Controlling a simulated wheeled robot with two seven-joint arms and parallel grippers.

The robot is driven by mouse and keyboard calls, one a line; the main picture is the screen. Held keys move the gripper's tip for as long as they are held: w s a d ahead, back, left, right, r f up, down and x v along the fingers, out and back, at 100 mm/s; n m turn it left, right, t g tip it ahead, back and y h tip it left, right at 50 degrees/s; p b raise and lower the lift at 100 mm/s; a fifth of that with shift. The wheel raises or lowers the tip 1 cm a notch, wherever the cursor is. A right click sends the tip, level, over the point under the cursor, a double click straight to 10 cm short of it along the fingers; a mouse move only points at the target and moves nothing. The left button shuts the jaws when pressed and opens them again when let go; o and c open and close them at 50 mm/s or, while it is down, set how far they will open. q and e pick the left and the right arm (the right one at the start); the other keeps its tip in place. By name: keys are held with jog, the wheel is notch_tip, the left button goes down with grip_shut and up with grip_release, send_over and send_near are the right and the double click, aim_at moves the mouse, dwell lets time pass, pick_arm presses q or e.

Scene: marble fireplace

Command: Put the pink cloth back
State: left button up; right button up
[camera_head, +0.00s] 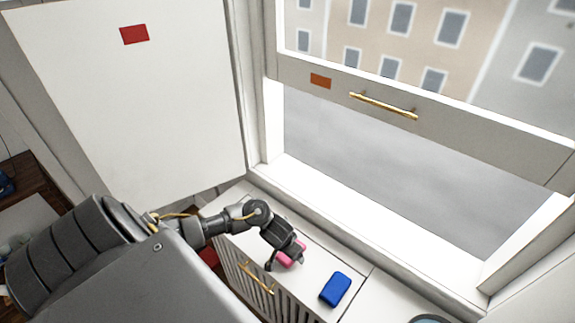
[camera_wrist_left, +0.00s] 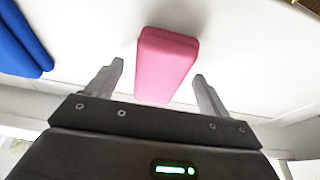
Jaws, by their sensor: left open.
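The pink cloth (camera_wrist_left: 165,65) is a folded block lying on the white cabinet top. In the head view the pink cloth (camera_head: 288,259) is partly hidden by my left gripper (camera_head: 285,262). In the left wrist view my left gripper (camera_wrist_left: 159,80) is open, with one finger on each side of the cloth's near end. Gaps show between the cloth and both fingers, so neither appears to touch it. My right gripper is in neither view.
A blue folded cloth (camera_head: 335,289) lies on the cabinet top (camera_head: 310,268), right of the pink one; it also shows in the left wrist view (camera_wrist_left: 22,42). A partly open window (camera_head: 390,160) with a gold handle (camera_head: 384,105) stands behind. A white panel (camera_head: 125,100) stands at left.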

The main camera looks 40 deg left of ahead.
pick_arm(q)
jog(key=p+v, duration=0.6)
jog(key=v, duration=0.6)
jog(key=shift+p, duration=0.35)
